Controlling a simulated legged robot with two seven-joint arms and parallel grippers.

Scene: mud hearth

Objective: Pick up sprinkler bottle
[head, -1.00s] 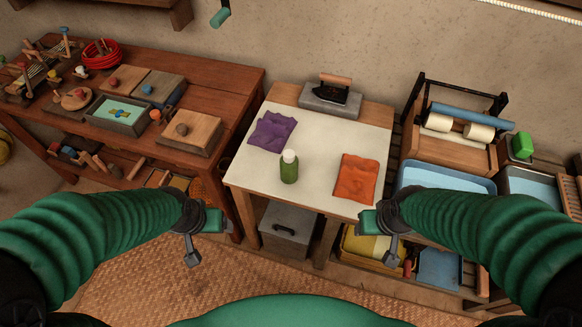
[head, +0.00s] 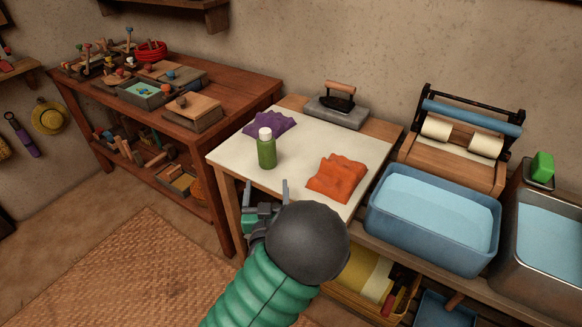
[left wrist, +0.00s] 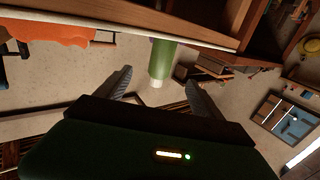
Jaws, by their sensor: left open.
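The green sprinkler bottle with a white cap (head: 266,150) stands upright on the white-topped table (head: 305,145), near its front-left edge. My left gripper (head: 266,187) is open and empty in front of the table edge, below and on the near side of the bottle, not touching it. In the left wrist view the scene is upside down; the bottle (left wrist: 161,62) shows beyond and between the two spread fingers (left wrist: 158,90). My right gripper is not in view.
A purple cloth (head: 268,123) lies behind the bottle and an orange cloth (head: 336,178) to its right. An iron (head: 339,96) rests on a grey block at the back. A blue water tub (head: 433,218) stands right of the table. A wooden workbench (head: 235,88) is at left.

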